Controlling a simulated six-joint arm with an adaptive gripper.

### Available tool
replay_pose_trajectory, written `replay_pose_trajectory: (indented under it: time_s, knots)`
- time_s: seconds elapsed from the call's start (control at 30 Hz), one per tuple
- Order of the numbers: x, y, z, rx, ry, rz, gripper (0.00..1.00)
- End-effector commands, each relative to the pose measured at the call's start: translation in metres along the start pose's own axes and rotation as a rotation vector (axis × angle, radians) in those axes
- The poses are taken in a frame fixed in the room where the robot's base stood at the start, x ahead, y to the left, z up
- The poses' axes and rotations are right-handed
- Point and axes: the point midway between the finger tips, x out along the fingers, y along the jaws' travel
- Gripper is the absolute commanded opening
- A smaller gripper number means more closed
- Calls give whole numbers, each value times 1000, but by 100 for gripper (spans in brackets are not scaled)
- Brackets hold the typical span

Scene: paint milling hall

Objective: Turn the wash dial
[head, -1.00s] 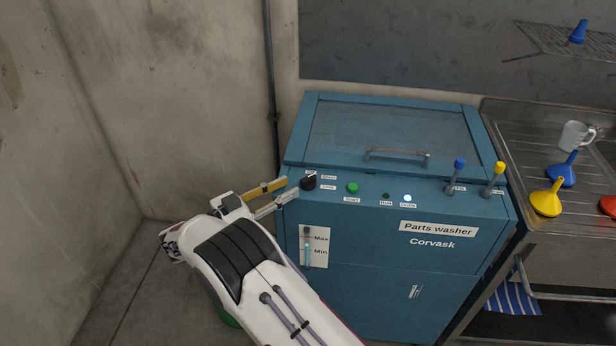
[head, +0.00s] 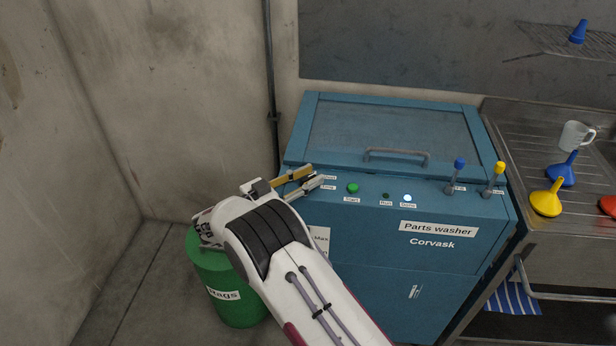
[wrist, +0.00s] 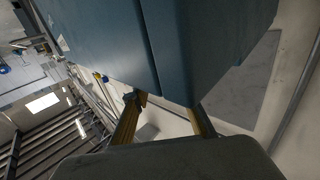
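The blue parts washer (head: 450,268) stands in the middle of the head view, with its control strip along the front top edge. The black wash dial sat at the left end of this strip a second ago; now my gripper (head: 315,176) covers that spot and hides it. My gripper has its two yellow-faced fingers apart, with the tips over the dial's place. In the wrist view the fingers are also spread. A small dark shape (wrist: 132,98) shows at the left fingertip; I cannot tell whether it is the dial or whether it is touched.
Right of the dial's place are a green start button (head: 352,188), two lamps, and a blue-topped lever (head: 458,176) and a yellow-topped one (head: 498,178). A green rags bin (head: 222,290) stands below my arm. A sink (head: 535,125) with funnels is on the right.

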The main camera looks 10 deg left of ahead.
Motion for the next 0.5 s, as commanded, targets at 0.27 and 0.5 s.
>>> replay_pose_trajectory:
  time_s: [0.27, 0.5]
  knots:
    - [2, 0, 0, 0, 0, -1, 26]
    - [1, 0, 0, 0, 0, -1, 0]
